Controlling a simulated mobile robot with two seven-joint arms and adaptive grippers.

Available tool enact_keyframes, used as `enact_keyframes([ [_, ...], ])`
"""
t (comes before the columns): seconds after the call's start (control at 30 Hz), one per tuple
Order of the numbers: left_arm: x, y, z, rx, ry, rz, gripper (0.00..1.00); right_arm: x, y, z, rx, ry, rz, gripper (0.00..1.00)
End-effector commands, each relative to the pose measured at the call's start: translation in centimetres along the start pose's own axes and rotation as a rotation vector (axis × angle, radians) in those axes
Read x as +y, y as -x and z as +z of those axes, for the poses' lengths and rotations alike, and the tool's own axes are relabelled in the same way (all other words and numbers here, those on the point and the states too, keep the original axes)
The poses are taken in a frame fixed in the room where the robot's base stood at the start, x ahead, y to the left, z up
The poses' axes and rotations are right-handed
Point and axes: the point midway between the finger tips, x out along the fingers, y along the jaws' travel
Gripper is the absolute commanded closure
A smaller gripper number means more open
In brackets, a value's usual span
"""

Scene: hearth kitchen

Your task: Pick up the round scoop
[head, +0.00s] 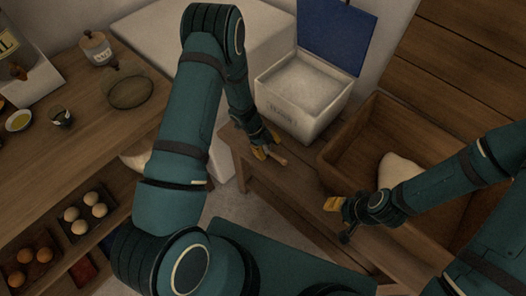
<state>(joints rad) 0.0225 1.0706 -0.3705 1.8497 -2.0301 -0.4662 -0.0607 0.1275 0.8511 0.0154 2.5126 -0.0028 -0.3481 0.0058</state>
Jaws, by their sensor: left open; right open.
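A small light-brown wooden piece (278,159), possibly the handle of the round scoop, shows at my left gripper (267,149) above the low wooden bench (290,185). The rest of it is hidden or too small to tell, and I cannot tell whether the fingers touch it. My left gripper is open, with yellow fingertips pointing down, in front of the white bin. My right gripper (338,217) is open over the right part of the bench, beside the wooden trough. I cannot make out a round scoop bowl clearly.
A white bin (300,118) with its blue lid (330,35) raised holds pale powder. A wooden trough (345,150) with a pale lump (398,170) stands to the right. The left counter (95,125) holds a jar (97,48), a glass dish (130,92) and small bowls; eggs sit below.

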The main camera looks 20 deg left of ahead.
Motion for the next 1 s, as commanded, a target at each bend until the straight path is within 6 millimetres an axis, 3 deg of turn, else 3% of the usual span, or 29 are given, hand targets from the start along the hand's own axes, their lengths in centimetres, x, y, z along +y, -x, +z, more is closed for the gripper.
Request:
enact_keyframes([
  [0.27,-0.1,-1.7,0.0,0.000,0.001,-0.001,0.48,0.2,-0.5,-0.1,0.003,0.001,0.000,0.53],
  [0.6,-0.3,-6.1,0.1,0.000,0.002,0.000,0.48,0.7,-2.0,-0.2,0.010,0.002,0.000,0.53],
  [0.87,-0.4,-6.4,0.0,-0.001,0.002,-0.001,0.48,0.7,-2.0,-0.3,0.011,0.002,0.000,0.53],
  [0.9,-0.4,-6.4,0.0,-0.001,0.002,-0.001,0.52,0.7,-1.9,-0.3,0.011,0.002,0.000,0.53],
  [1.0,-0.4,-6.4,0.0,-0.001,0.002,-0.001,0.87,0.7,-1.9,-0.3,0.011,0.002,0.000,0.53],
])
